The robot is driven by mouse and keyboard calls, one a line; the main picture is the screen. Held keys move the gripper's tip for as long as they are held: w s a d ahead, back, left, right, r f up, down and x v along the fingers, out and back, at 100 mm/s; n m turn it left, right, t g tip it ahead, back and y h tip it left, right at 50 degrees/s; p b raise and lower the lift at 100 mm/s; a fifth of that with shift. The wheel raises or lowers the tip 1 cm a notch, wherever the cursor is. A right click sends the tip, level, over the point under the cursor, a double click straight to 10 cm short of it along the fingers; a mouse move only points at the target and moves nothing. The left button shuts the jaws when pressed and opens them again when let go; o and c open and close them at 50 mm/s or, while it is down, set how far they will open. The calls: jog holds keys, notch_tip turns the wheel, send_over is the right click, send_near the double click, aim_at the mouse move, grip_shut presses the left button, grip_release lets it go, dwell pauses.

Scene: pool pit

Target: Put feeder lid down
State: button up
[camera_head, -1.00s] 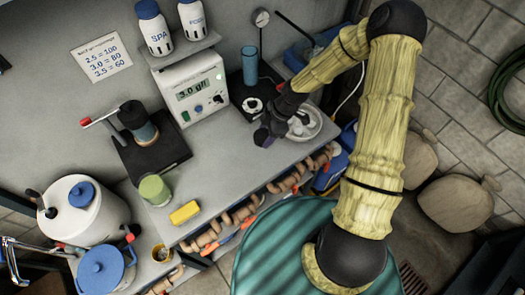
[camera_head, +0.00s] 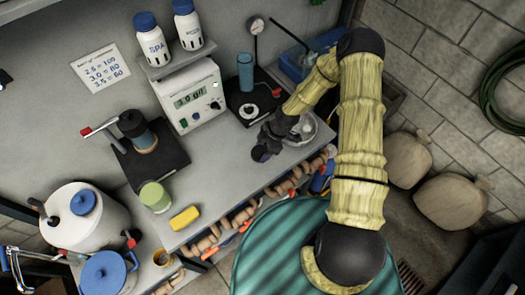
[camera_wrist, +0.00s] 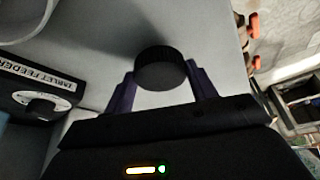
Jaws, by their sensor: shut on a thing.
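My gripper (camera_head: 267,146) is shut on a round black lid (camera_wrist: 160,70), which sits between its two dark purple fingers in the wrist view. The grey countertop (camera_wrist: 205,35) shows behind the lid, and I cannot tell whether the lid touches it. The tablet feeder (camera_wrist: 40,105) is at the left of the wrist view, a black base with a label and a round pale ring. In the head view the feeder (camera_head: 240,111) carries a blue tube and stands behind my gripper. The lid is hard to make out there.
A pale bowl (camera_head: 318,131) is right of my gripper, partly hidden by my arm. A meter (camera_head: 183,101) stands left of the feeder. A green cup (camera_head: 154,196) and a yellow block (camera_head: 184,218) are farther left. The counter between them and my gripper is clear.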

jog(key=shift+f+p, duration=0.3)
jog(key=shift+f, duration=0.8)
jog(key=shift+f, duration=0.1)
jog(key=shift+f, duration=0.1)
jog(key=o, duration=1)
jog(key=shift+r, duration=0.3)
jog(key=shift+b+v, duration=2.45)
jog(key=shift+v, duration=3.45)
jog(key=shift+d, duration=0.1)
